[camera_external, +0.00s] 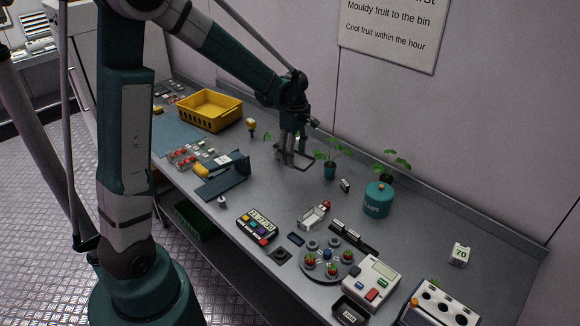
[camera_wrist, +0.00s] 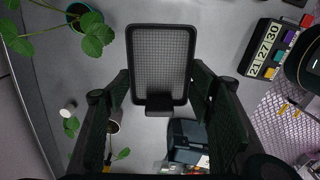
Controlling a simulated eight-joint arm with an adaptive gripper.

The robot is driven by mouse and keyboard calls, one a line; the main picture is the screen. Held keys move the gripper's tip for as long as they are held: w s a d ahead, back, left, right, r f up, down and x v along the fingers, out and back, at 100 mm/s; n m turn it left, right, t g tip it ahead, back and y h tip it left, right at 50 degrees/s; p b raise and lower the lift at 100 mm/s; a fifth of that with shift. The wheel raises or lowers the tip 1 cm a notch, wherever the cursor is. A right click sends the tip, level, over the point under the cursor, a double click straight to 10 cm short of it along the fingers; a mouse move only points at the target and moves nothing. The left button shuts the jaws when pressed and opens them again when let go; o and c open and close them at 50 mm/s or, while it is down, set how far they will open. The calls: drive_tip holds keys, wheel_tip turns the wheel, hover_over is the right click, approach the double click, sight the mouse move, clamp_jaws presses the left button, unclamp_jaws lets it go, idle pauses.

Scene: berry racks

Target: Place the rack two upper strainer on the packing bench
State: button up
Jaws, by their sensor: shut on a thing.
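My gripper (camera_external: 291,155) reaches down over the middle of the grey bench (camera_external: 400,235). It is shut on the short tab of a strainer (camera_external: 305,160), a dark rectangular frame. In the wrist view, the strainer (camera_wrist: 161,62) shows its pale mesh and rounded black frame, pointing away from my gripper (camera_wrist: 160,98). The strainer is low over the bench; I cannot tell whether it touches the surface. No label shows to tell which rack it belongs to.
Potted seedlings (camera_external: 330,170) and a teal canister (camera_external: 378,200) stand right of my gripper. A dark blue stand (camera_external: 225,180) lies to its left, a yellow crate (camera_external: 210,108) behind left. A round tray (camera_external: 328,275) and a number panel (camera_external: 257,226) sit in front.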

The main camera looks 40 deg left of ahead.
drive_tip(key=w+a+r+n, duration=0.1)
drive_tip(key=a+n, duration=0.1)
drive_tip(key=a, duration=0.6)
drive_tip(key=w+a+r+n, duration=0.1)
drive_tip(key=w+a+n, duration=0.1)
drive_tip(key=a, duration=0.6)
drive_tip(key=n+p, duration=0.1)
drive_tip(key=n, duration=1.1)
hover_over(170, 138)
wheel_tip(170, 138, down, 5)
drive_tip(key=shift+s+f, duration=0.15)
drive_tip(key=shift+f, duration=0.35)
drive_tip(key=shift+f, duration=0.1)
drive_tip(key=shift+f, duration=3.05)
